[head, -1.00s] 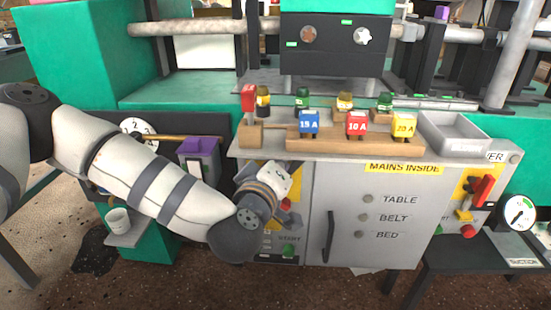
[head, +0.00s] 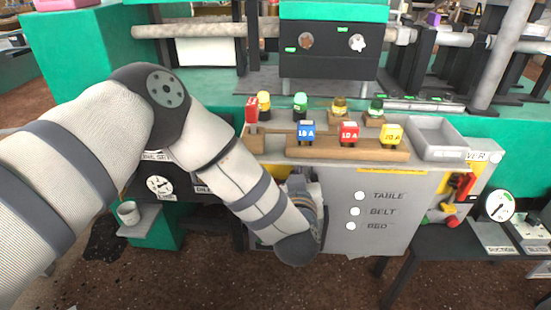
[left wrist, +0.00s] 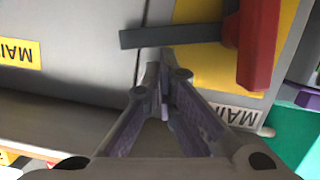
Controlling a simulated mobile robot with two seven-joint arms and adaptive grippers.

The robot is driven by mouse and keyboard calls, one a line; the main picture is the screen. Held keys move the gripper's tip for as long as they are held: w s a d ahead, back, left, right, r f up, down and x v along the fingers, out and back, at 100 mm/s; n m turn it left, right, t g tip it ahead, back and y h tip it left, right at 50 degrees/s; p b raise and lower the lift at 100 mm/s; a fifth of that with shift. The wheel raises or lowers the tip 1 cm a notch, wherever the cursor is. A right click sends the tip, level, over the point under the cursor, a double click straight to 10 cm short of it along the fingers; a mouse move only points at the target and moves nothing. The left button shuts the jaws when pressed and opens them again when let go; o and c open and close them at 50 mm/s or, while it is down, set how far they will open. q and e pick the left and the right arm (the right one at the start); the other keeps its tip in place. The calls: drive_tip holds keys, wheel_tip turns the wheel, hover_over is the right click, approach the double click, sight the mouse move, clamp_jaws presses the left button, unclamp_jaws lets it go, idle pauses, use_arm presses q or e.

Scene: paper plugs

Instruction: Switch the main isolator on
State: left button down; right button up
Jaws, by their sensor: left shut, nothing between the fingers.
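In the left wrist view the main isolator has a red handle (left wrist: 255,45) on a yellow plate (left wrist: 205,68). A dark grey bar (left wrist: 170,36) sticks out sideways beside the handle. My left gripper (left wrist: 161,70) is shut and empty, its tips close to the bar. I cannot tell whether they touch it. In the head view my left wrist (head: 307,205) stands in front of the cabinet's left panel and hides the isolator and my fingers. The TABLE, BELT and BED lamps (head: 360,211) on the cabinet door (head: 395,240) look white and lit. My right gripper is not in view.
A wooden block with several coloured fuses (head: 349,134) and a grey tray (head: 437,138) stand on the cabinet top. Another red handle (head: 464,184) is on the cabinet's right. A cup (head: 129,213) stands on a shelf at the left.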

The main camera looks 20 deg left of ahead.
use_arm(q)
drive_tip(key=shift+w+d+f+m+y, duration=0.15)
drive_tip(key=shift+d+f+m+y, duration=0.3)
drive_tip(key=shift+f+m, duration=0.35)
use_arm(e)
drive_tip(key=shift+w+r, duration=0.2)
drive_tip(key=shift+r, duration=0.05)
use_arm(q)
drive_tip(key=shift+p, duration=0.3)
